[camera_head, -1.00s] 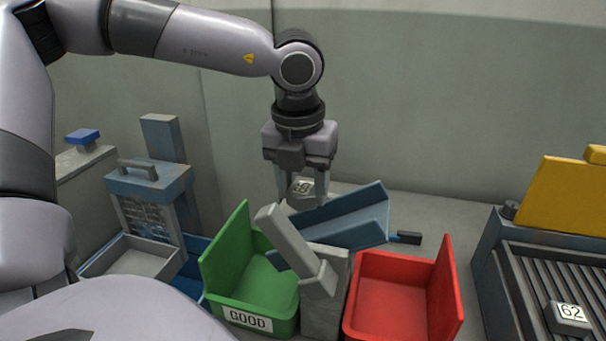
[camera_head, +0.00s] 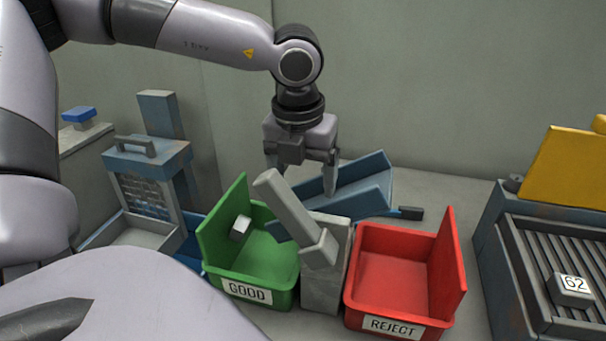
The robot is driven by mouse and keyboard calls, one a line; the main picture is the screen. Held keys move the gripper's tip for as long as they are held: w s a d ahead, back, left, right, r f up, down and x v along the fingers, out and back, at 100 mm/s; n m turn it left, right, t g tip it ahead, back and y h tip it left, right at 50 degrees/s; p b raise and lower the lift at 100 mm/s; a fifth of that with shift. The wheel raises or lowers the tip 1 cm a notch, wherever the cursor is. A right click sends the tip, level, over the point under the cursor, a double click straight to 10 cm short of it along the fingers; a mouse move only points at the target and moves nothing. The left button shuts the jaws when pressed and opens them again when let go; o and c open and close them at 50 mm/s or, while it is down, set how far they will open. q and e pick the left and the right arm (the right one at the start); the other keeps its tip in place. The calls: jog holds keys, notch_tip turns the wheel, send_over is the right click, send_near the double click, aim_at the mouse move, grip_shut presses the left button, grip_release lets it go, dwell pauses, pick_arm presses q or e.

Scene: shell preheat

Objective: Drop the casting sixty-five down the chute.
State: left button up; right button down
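A small grey casting (camera_head: 240,228) is in the green GOOD bin (camera_head: 262,289), by its left wall; its number cannot be read. The blue chute (camera_head: 350,196) slopes down to the left behind a grey post with a tilted grey flap (camera_head: 284,205). My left gripper (camera_head: 302,181) is open and empty above the chute's upper part, its fingers spread. Another casting, marked 62 (camera_head: 571,290), lies on the roller conveyor (camera_head: 530,262) at the right. My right gripper is not in view.
The red REJECT bin (camera_head: 387,326) stands right of the post and looks empty. A blue-topped grey fixture (camera_head: 147,157) with a tray stands at the left. A blue button (camera_head: 80,114) is behind it. A yellow guard (camera_head: 570,180) stands behind the conveyor.

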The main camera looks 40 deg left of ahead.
pick_arm(q)
jog(key=shift+r, duration=0.15)
notch_tip(320, 180, up, 7)
jog(key=s, duration=0.1)
jog(key=shift+d, duration=0.25)
dwell(1.2)
